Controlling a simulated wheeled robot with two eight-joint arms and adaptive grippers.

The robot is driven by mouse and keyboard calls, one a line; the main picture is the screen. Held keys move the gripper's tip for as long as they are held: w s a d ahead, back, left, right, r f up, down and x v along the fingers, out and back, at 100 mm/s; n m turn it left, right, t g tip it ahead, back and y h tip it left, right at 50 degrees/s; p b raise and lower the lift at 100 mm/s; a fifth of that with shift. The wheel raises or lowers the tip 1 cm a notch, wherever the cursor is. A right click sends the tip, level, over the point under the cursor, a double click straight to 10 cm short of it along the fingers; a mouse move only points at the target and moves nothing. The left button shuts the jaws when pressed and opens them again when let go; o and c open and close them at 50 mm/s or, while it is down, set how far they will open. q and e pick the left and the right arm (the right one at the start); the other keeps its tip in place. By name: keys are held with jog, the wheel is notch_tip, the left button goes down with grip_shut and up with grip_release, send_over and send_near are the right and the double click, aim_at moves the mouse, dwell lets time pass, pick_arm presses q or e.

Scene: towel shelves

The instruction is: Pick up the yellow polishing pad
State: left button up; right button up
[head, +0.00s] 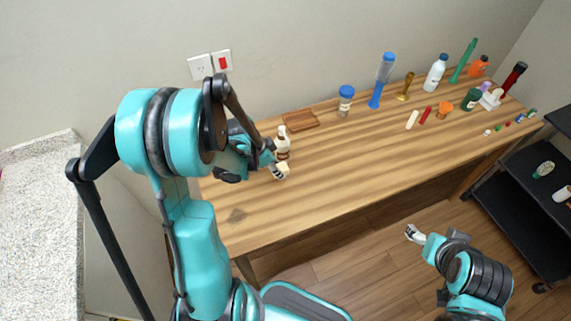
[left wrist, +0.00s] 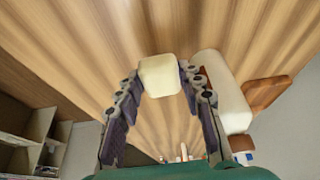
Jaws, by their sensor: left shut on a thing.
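The yellow polishing pad (head: 285,168) is a small pale-yellow block with rounded edges. It also shows in the left wrist view (left wrist: 159,75), between the fingertips. My left gripper (head: 279,172) is shut on it, with one finger on each side, over the left part of the wooden table. I cannot tell whether the pad touches the table top. My right gripper (head: 411,232) is away from the pad, in front of the table and over the floor. It is too small to tell whether it is open or shut.
A white and brown bottle (head: 282,147) stands close behind the left gripper. A wooden tray (head: 302,120) lies behind it. Several bottles and small items stand towards the table's right end. The table's (head: 330,190) middle front is clear. A black shelf cart (head: 520,190) stands at the right.

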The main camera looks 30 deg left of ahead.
pick_arm(q)
jog(key=s+a, duration=0.3)
jog(key=s+a+p, duration=0.1)
jog(key=s+a, duration=0.2)
jog(key=s, duration=0.1)
jog(key=s+a, duration=0.3)
jog(key=s, duration=0.1)
jog(key=shift+a+p, duration=0.15)
jog(key=shift+p, duration=0.15)
